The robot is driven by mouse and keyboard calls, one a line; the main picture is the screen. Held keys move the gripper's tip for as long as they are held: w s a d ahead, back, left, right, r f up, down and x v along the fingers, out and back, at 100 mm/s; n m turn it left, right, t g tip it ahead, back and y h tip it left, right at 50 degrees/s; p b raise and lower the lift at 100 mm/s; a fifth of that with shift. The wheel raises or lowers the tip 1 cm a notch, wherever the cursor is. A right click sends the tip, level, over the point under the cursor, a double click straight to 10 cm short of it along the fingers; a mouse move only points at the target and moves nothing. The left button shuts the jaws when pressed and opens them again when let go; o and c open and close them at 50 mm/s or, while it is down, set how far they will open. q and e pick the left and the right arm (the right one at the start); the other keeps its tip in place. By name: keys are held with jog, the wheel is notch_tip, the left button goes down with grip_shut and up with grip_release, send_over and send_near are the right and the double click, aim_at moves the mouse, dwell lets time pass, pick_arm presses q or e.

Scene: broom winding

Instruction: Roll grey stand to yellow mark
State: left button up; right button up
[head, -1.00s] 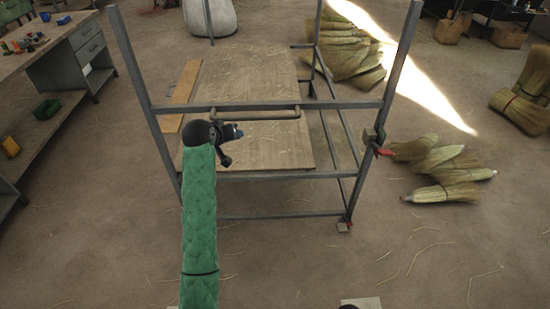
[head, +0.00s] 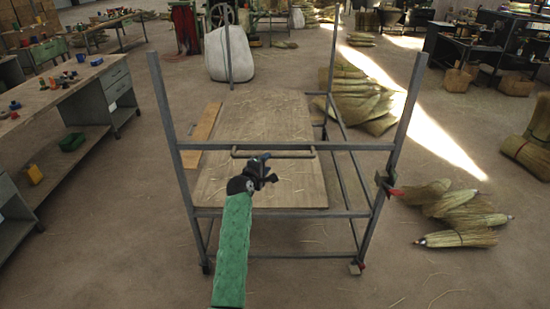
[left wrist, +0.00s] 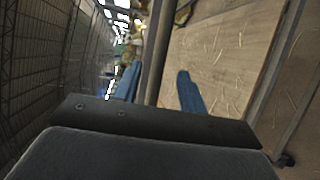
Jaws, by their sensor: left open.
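The grey stand (head: 290,147) is an upright metal frame on casters, with a wooden shelf board (head: 260,110) and a horizontal handle bar (head: 300,147) on its near side. My left gripper (head: 266,165) is open at the near side of the stand, just below the left part of the handle. In the left wrist view its blue fingers (left wrist: 158,88) are spread, and a grey bar (left wrist: 156,55) shows between them. Contact cannot be told. No yellow mark shows, and my right gripper is not in view.
A workbench (head: 75,95) with small items stands at the left. Broom heads (head: 460,215) lie right of the stand, and more (head: 355,95) lie behind it. A white sack (head: 229,55) stands farther back. The floor in front is clear apart from straw.

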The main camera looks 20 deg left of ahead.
aim_at(272, 157)
pick_arm(q)
jog(key=shift+w+d+r, duration=0.1)
jog(key=shift+w, duration=0.2)
jog(key=p+x, duration=0.2)
jog(key=x, duration=0.4)
jog(key=shift+w+p, duration=0.1)
jog(key=shift+p, duration=0.2)
jog(key=shift+w+f, duration=0.25)
jog(key=shift+w, duration=0.15)
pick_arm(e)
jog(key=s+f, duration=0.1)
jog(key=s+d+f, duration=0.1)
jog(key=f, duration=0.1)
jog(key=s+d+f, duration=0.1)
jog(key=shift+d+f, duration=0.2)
pick_arm(q)
grip_shut()
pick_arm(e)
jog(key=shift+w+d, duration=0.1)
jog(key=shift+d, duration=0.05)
